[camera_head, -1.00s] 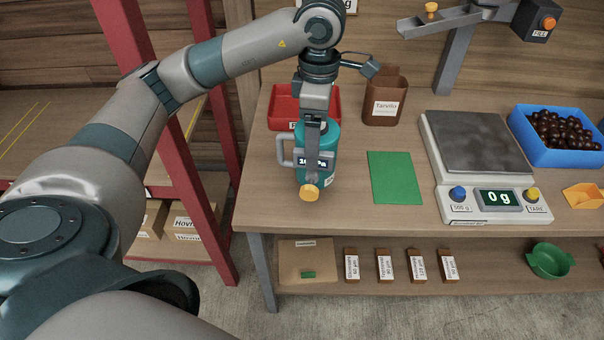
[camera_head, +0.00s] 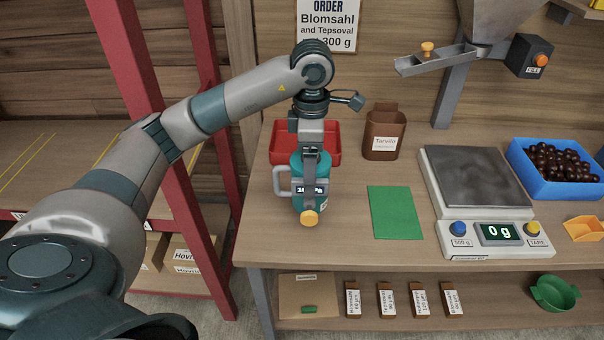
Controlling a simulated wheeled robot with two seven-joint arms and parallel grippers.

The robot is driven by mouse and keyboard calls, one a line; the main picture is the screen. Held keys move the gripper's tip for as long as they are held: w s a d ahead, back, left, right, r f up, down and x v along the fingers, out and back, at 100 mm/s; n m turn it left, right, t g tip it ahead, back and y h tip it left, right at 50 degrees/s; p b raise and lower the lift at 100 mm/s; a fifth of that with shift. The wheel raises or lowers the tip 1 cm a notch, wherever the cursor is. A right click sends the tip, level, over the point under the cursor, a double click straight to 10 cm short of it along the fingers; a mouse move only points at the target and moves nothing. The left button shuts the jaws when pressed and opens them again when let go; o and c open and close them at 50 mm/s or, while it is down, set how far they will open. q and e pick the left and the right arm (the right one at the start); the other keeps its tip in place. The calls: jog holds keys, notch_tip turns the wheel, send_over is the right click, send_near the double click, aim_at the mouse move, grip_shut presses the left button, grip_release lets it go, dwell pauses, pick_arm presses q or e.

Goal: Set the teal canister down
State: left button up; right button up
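The teal canister (camera_head: 324,178) is at the left part of the workbench, in front of the red tray. It has a loop handle on its left, a small dark display on its front and an orange knob low in front. My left gripper (camera_head: 311,178) comes down from above, with one finger across the canister's front; the other finger is hidden behind it. The gripper looks shut on the canister, which is upright. I cannot tell whether its base touches the workbench (camera_head: 350,240). My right gripper is not in view.
A red tray (camera_head: 330,138) and a brown box (camera_head: 383,143) stand behind. A green mat (camera_head: 394,213) lies to the right, then a scale (camera_head: 488,238) reading 0 g and a blue crate (camera_head: 535,178) of chestnuts. Bare wood separates canister and mat.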

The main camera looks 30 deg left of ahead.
pick_arm(q)
jog(key=w+a+f+p, duration=0.1)
jog(key=w+a+f, duration=0.3)
jog(key=w+a, duration=0.1)
jog(key=shift+a+f+p, duration=0.25)
jog(key=shift+a+p, duration=0.05)
notch_tip(320, 180, down, 4)
jog(key=shift+p, duration=1.05)
